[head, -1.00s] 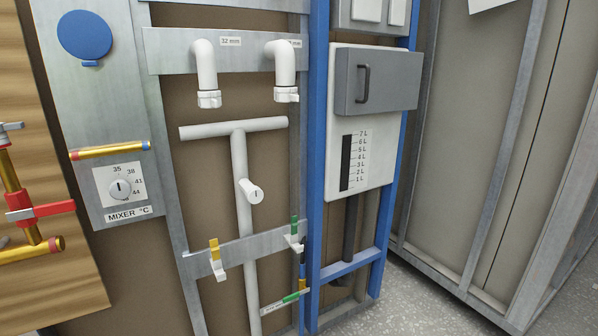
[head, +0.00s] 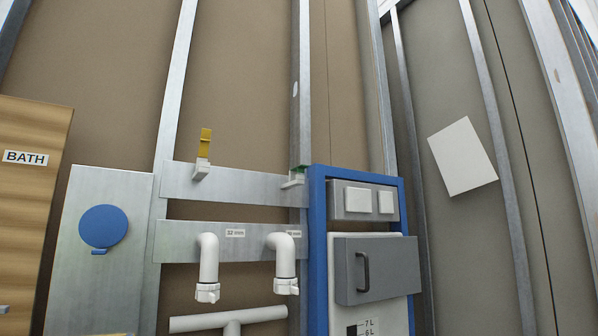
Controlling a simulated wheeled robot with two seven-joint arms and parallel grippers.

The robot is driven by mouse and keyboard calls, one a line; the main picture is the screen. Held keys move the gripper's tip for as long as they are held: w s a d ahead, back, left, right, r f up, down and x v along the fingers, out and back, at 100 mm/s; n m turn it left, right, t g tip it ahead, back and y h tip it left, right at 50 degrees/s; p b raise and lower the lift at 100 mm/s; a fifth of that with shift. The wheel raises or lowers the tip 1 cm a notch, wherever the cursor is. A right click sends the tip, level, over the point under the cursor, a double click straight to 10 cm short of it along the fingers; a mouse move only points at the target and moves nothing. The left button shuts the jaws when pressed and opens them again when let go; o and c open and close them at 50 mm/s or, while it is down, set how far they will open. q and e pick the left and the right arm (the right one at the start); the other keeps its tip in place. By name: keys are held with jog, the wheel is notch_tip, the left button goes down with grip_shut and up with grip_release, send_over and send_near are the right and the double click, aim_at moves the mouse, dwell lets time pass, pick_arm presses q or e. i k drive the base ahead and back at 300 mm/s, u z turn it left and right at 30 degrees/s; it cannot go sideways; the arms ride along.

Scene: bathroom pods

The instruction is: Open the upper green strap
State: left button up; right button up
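The upper green strap (head: 299,169) shows as a small green piece on a white clip (head: 292,180). The clip is at the right end of the upper metal crossbar (head: 240,187), close beside the blue frame. The green part is small and seen edge-on, so I cannot tell whether it is open or shut. A yellow strap (head: 205,142) stands upright above its own white clip (head: 202,170) at the left of the same crossbar. Neither of my grippers shows in the head view.
Below are two white bent pipes (head: 208,268) on a lower crossbar and a grey box with a handle (head: 375,270) in the blue frame (head: 318,240). A blue disc (head: 103,226) is on a metal panel at left. A white sheet (head: 462,157) hangs at right.

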aim_at(300, 169)
jog(key=k, duration=0.5)
jog(key=z, duration=2.25)
jog(key=i, duration=0.7)
jog(key=u, duration=1.4)
